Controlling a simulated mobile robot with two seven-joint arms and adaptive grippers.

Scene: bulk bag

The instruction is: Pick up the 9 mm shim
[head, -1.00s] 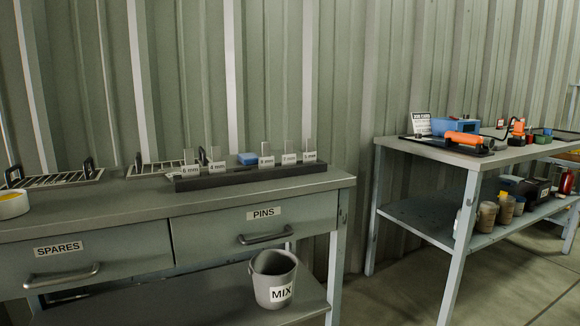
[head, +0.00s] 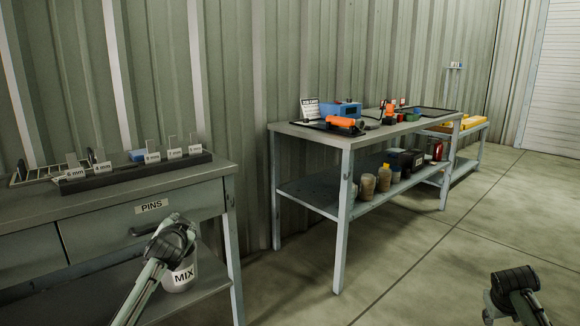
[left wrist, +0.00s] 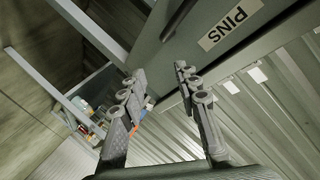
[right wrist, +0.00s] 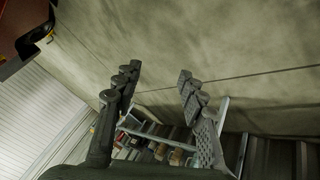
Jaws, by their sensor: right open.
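A dark rack (head: 135,178) stands on the left workbench in the head view. It holds several thin upright shims with white labels. The middle label (head: 152,157) may read 9 mm, but the digit is too small to be sure; a thin grey plate (head: 151,145) stands behind it. My left gripper (left wrist: 159,72) is open and empty, in front of the drawer marked PINS, below the rack. My right gripper (right wrist: 160,72) is open and empty over the floor, far right of the rack. Its fingers are hard to make out in the head view.
A grey MIX bucket (head: 182,275) sits on the lower shelf, partly behind my left arm. A second table (head: 290,129) with an orange tool (head: 344,122) and a blue box (head: 341,109) stands to the right. The floor between is clear.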

